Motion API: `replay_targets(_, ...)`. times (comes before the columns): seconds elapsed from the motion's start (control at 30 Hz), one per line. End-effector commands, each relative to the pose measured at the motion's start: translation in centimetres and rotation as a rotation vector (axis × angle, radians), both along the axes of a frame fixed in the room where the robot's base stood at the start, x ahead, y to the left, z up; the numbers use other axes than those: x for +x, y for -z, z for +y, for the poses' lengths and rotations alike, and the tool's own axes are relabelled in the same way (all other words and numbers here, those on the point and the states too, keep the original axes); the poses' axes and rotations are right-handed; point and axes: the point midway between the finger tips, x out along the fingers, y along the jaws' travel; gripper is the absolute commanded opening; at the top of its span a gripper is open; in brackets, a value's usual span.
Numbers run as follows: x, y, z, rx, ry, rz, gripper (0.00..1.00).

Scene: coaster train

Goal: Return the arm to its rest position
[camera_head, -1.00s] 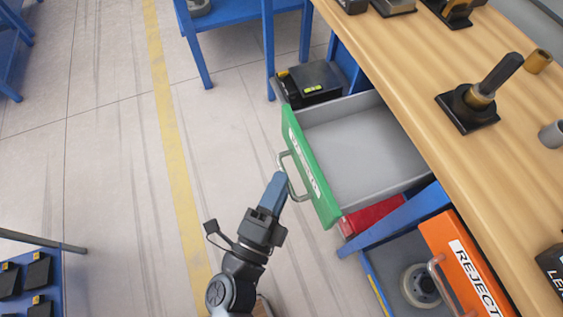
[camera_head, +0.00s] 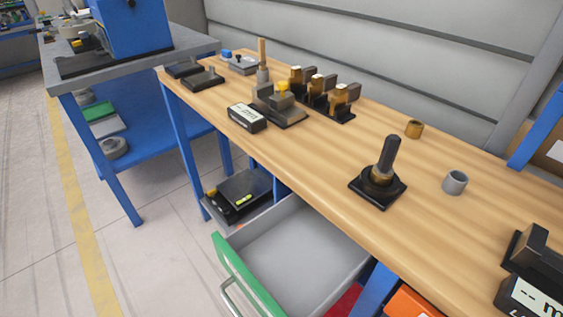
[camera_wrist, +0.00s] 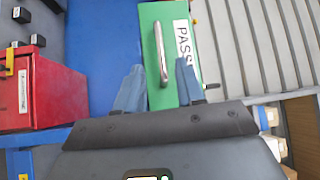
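My gripper (camera_wrist: 158,85) shows in the wrist view with its two blue fingers apart and nothing held between them. Beyond the fingertips is the green drawer front (camera_wrist: 152,25) with a "PASS" label. Its metal handle (camera_wrist: 160,52) lies in line with the gap between the fingers; I cannot tell whether they touch it. In the head view the drawer (camera_head: 295,257) stands pulled out and looks empty inside, with its green front (camera_head: 245,277) and handle (camera_head: 230,297) at the lower edge. My arm and gripper are outside the head view.
The wooden bench (camera_head: 325,175) carries a black stand with an upright handle (camera_head: 380,178), a grey cup (camera_head: 455,182), a brass ring (camera_head: 414,129) and several fixtures. A blue table (camera_head: 160,140) stands at left. A red box (camera_wrist: 40,92) shows in the wrist view.

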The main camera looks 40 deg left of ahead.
Motion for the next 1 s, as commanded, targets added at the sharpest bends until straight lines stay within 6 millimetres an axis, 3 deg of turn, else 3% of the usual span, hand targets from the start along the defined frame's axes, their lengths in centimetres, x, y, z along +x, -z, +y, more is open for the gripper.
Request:
replay_targets(0.17, 0.2, -0.1, -0.5, -0.01, 0.01, -0.006, 0.38)
replay_targets(0.27, 0.9, -0.4, -2.8, -0.049, 0.048, -0.029, 0.38)
replay_targets(0.47, 2.8, -2.3, -11.8, -0.252, 0.199, -0.129, 0.38)
replay_targets(0.63, 2.8, -4.8, -19.8, -0.495, 0.325, -0.205, 0.38)
replay_targets(0.8, 1.4, -7.8, -27.0, -0.776, 0.423, -0.248, 0.38)
replay_targets(1.0, -1.4, -11.9, -33.8, -1.135, 0.487, -0.246, 0.38)
